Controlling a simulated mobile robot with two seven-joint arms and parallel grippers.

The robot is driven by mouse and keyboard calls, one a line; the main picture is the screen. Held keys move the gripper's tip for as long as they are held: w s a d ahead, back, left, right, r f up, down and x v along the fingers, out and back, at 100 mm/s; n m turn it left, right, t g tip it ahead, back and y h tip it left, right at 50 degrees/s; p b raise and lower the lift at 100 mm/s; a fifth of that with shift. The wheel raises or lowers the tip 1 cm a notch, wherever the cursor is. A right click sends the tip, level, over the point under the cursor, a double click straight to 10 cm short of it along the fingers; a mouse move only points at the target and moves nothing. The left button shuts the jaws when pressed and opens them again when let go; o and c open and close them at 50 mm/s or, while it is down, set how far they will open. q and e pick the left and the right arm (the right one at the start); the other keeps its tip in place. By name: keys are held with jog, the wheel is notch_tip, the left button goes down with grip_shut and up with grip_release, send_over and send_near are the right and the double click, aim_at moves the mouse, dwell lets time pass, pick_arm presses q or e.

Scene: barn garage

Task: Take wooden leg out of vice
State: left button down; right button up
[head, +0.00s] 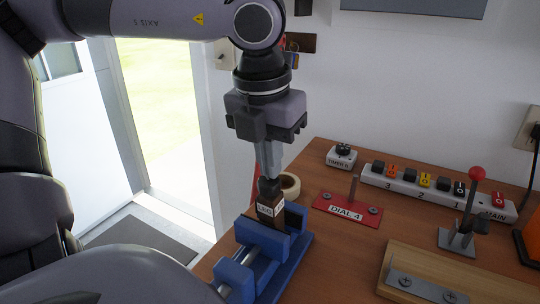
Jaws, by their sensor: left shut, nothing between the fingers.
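The blue vice (262,236) sits on the wooden workbench near its left edge. The wooden leg (268,208), a dark brown block with a white label reading LEG, stands roughly upright in the vice, its lower end hidden by the jaws. My left gripper (268,174) points down right above the leg. Its fingers are shut together with nothing between them. The fingertips are at or just above the leg's top; I cannot tell whether they touch it. My right gripper is not in view.
On the workbench (330,265) are a tape roll (290,185), a red DIAL 4 plate (347,211), a TIMER box (341,158), a switch strip (425,187), a red-knobbed lever (476,174) and a wooden board (440,275). An open doorway is at the left.

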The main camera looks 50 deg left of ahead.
pick_arm(q)
jog(key=shift+a+r, duration=0.1)
jog(key=shift+r, duration=0.15)
